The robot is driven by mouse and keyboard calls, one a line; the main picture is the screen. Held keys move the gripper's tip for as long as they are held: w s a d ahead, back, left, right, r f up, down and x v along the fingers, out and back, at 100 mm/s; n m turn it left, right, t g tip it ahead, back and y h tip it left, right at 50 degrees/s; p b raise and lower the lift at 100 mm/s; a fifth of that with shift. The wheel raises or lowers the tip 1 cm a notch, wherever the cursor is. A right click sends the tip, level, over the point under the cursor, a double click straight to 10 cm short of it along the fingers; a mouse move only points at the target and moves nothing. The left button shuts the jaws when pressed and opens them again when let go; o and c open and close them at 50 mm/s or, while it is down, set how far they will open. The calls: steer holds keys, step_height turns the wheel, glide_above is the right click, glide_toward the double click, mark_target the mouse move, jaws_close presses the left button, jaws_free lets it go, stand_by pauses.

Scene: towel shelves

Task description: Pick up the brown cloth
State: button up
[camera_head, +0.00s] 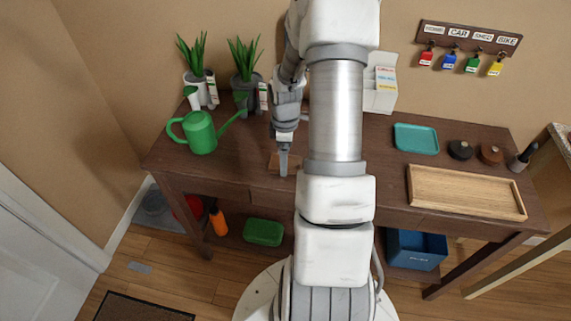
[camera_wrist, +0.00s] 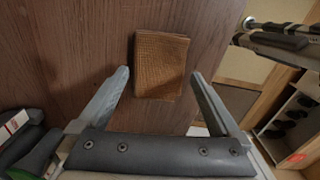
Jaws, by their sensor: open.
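The brown cloth (camera_wrist: 160,66) is a folded, roughly rectangular piece lying flat on the dark wooden table. In the wrist view it sits just ahead of my gripper (camera_wrist: 162,78), roughly centred between the two spread fingers, with a gap on both sides. My gripper is open and nothing is between its pads that I can see held. In the head view my gripper (camera_head: 283,163) points down over the table's front part. The cloth (camera_head: 274,161) shows there only partly, behind the finger.
On the table (camera_head: 240,160), a green watering can (camera_head: 199,132) and two potted plants (camera_head: 245,75) stand at left. A wooden tray (camera_head: 466,192), a teal tray (camera_head: 416,139) and dark round items lie at right. A paper holder (camera_head: 381,85) stands at the back.

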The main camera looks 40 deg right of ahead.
steer(key=shift+f, duration=0.8)
steer(key=c, duration=1)
steer(key=shift+r, duration=0.15)
steer(key=shift+r, duration=0.55)
step_height(320, 180, up, 3)
steer(key=shift+d+r+p, duration=0.1)
steer(key=shift+p, duration=0.2)
steer(key=s+d+r, duration=0.2)
steer(key=d, duration=0.1)
steer(key=s+d+r, duration=0.2)
steer(key=d, duration=0.1)
steer(key=s+d+r+p, duration=0.1)
steer(key=s+d+r, duration=0.1)
steer(key=d, duration=0.1)
steer(key=shift+s+d+r, duration=0.15)
steer(key=shift+d+r, duration=0.1)
steer(key=shift+d, duration=0.15)
